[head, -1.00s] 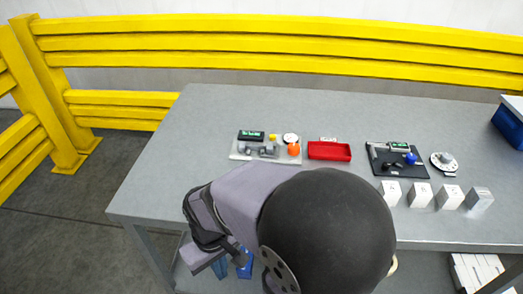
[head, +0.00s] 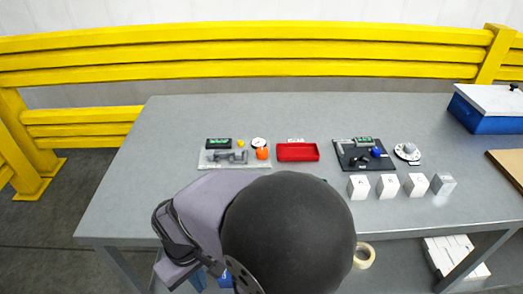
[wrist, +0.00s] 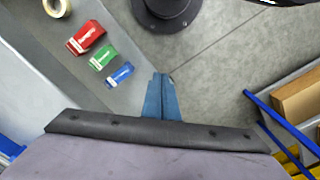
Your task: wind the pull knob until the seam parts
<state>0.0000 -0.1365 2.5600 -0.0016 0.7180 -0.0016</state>
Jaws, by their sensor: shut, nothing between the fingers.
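In the head view, a pale plate fixture (head: 207,165) at the left of the bench carries a green-lit display (head: 218,143), grey clamp-like parts, an orange knob (head: 262,153), a small yellow knob (head: 240,143) and a round dial. A black plate fixture (head: 345,162) to its right carries another display (head: 363,141) and a blue knob (head: 377,152). I cannot tell which knob is the pull knob, and no seam is distinguishable. My gripper (wrist: 161,98) shows in the wrist view with blue fingers shut and empty, over the floor, away from both fixtures.
A red tray (head: 298,152) lies between the fixtures. Several white blocks (head: 388,186) and a round dial (head: 407,151) are at the right. A blue box (head: 485,112) stands far right. Red (wrist: 86,37), green (wrist: 103,57) and blue (wrist: 120,75) packs lie below. My arm covers the bench's front.

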